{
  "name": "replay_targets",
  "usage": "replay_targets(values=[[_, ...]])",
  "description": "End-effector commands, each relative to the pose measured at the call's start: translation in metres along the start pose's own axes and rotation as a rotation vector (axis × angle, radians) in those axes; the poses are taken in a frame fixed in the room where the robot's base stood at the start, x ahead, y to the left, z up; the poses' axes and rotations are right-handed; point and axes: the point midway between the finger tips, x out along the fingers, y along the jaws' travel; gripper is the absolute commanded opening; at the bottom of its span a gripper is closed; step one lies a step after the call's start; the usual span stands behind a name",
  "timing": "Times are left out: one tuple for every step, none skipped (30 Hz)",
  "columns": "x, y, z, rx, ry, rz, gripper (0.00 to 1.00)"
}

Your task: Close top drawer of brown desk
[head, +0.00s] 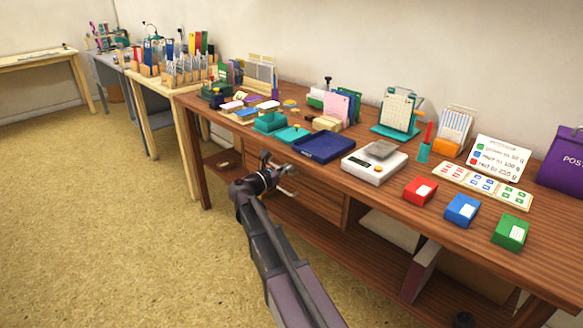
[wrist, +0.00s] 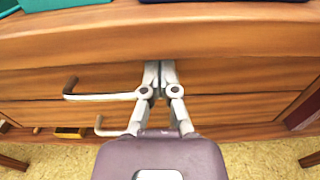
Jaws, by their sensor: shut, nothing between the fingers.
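The brown desk (head: 385,205) has a stack of wooden drawers under its top, partly hidden by my arm in the head view. In the wrist view the top drawer (wrist: 225,77) lies below the desk's front edge, with a grey bar handle (wrist: 100,97) at its left. It looks near flush, but I cannot tell whether a small gap is left. My gripper (wrist: 160,68) is shut and empty, its fingertips at the top drawer's front, right of the handle. Contact is unclear. It also shows in the head view (head: 284,180), in front of the drawers.
A lower drawer (wrist: 235,106) has its own handle (wrist: 108,130). On the desk stand a blue tray (head: 323,147), a white scale (head: 374,162) and red, blue and green boxes. A low shelf (head: 330,238) runs beneath. The floor (head: 130,240) at left is clear.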

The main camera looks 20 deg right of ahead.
Motion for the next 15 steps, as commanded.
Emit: replay_targets(values=[[-0.009, 0.0, 0.0, 0.001, 0.001, 0.003, 0.0], [-0.013, 0.001, 0.0, 0.001, 0.001, 0.003, 0.0], [-0.019, 0.001, -0.001, 0.001, 0.001, 0.004, 0.0], [-0.024, 0.002, -0.001, 0.001, 0.002, 0.004, 0.0], [-0.03, 0.002, -0.001, 0.002, 0.002, 0.005, 0.0], [-0.036, 0.002, -0.001, 0.002, 0.002, 0.006, 0.0], [-0.041, 0.002, -0.001, 0.002, 0.002, 0.007, 0.0], [-0.046, 0.001, -0.001, 0.002, 0.002, 0.007, 0.0], [-0.053, 0.001, -0.001, 0.002, 0.003, 0.006, 0.0], [-0.057, 0.001, -0.001, 0.002, 0.003, 0.006, 0.0], [-0.061, 0.001, -0.001, 0.002, 0.003, 0.006, 0.0], [-0.068, 0.001, -0.001, 0.002, 0.003, 0.006, 0.0], [-0.072, 0.001, -0.001, 0.002, 0.003, 0.005, 0.0], [-0.077, 0.001, -0.001, 0.002, 0.003, 0.005, 0.0], [-0.082, 0.001, -0.001, 0.002, 0.003, 0.005, 0.0]])
